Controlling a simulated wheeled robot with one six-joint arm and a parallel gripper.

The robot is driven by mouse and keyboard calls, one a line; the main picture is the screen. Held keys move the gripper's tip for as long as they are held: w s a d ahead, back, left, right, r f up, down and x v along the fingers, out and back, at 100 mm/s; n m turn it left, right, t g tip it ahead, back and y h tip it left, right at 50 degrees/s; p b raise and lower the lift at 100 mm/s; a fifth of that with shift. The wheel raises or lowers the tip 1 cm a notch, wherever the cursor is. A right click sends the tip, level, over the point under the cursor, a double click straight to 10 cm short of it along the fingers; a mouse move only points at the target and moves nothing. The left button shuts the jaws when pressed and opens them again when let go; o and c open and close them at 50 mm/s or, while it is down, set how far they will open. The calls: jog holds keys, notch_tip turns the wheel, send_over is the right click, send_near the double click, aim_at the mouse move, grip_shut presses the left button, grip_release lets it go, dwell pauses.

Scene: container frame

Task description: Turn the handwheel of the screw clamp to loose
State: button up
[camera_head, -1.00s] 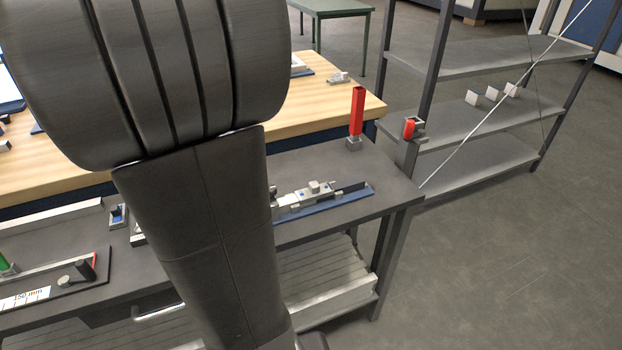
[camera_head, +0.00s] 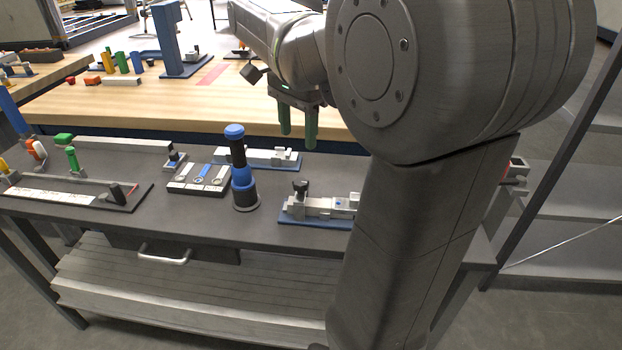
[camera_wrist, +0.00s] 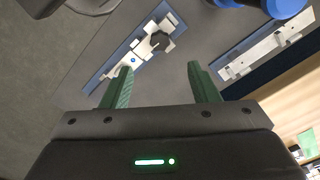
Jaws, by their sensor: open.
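A screw clamp (camera_head: 315,208) with a pale body on a blue base lies on the dark bench, partly hidden by my arm at its right end. Its dark handwheel (camera_head: 300,188) stands at its left end. In the wrist view the clamp (camera_wrist: 140,52) lies beyond my fingers, with the black lobed handwheel (camera_wrist: 159,40) near the top middle. My gripper (camera_head: 298,135) has two green fingers. They are apart, empty and pointing down, above and behind the clamp in the head view. The fingers also show in the wrist view (camera_wrist: 160,68); they do not touch the handwheel.
A tall blue-and-black post (camera_head: 241,175) stands left of the clamp. A second blue-based fixture (camera_head: 262,158) lies behind it. A wooden table (camera_head: 200,105) stands behind.

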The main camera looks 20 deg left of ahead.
aim_at(300, 182)
notch_tip(300, 182, down, 12)
jog(key=shift+r+b, duration=0.1)
jog(key=shift+b, duration=0.8)
jog(key=c, duration=1)
